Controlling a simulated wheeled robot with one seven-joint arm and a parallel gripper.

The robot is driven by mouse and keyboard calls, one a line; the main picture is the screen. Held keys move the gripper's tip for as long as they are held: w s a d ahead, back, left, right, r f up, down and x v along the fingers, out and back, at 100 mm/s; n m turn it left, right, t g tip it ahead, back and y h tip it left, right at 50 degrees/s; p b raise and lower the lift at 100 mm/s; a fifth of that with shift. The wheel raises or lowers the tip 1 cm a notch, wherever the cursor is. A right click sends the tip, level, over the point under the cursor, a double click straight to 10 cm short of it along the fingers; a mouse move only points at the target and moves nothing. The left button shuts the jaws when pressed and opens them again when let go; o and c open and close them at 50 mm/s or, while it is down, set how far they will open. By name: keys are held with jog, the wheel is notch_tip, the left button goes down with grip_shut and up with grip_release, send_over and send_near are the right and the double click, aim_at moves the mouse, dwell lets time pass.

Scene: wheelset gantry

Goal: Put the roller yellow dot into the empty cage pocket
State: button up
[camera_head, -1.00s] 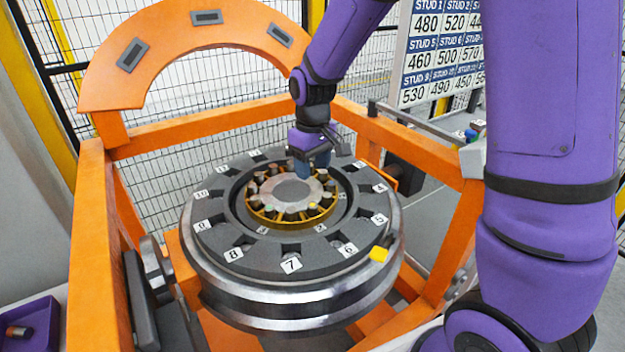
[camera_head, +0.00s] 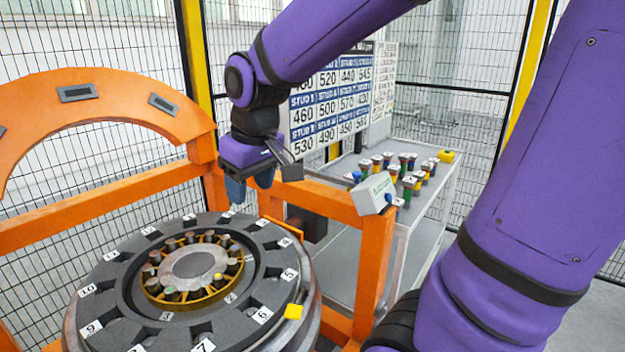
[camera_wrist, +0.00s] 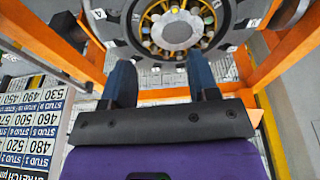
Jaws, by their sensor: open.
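The bearing cage (camera_head: 152,287) is a yellow ring with dark rollers standing in its pockets, around a grey hub, at lower left in the head view. A roller with a yellow dot on top (camera_head: 218,276) sits at its front right; another roller has a green dot (camera_head: 169,291). I cannot tell which pocket is empty. My gripper (camera_head: 249,188) is open, above and beyond the cage, near the orange frame's back right corner. In the wrist view, my gripper (camera_wrist: 160,75) has nothing between its fingers; the cage (camera_wrist: 151,20) shows beyond the fingertips.
Orange frame beams (camera_head: 374,262) stand close by. A bench (camera_head: 440,215) holds several coloured studs. A number board (camera_head: 330,100) stands behind my gripper.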

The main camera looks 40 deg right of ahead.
jog(key=s+d+r+m+t, duration=0.2)
jog(key=s+r, duration=0.2)
jog(key=s, duration=0.9)
jog(key=shift+d+r, duration=0.15)
jog(key=shift+d, duration=0.05)
jog(key=shift+c, duration=0.2)
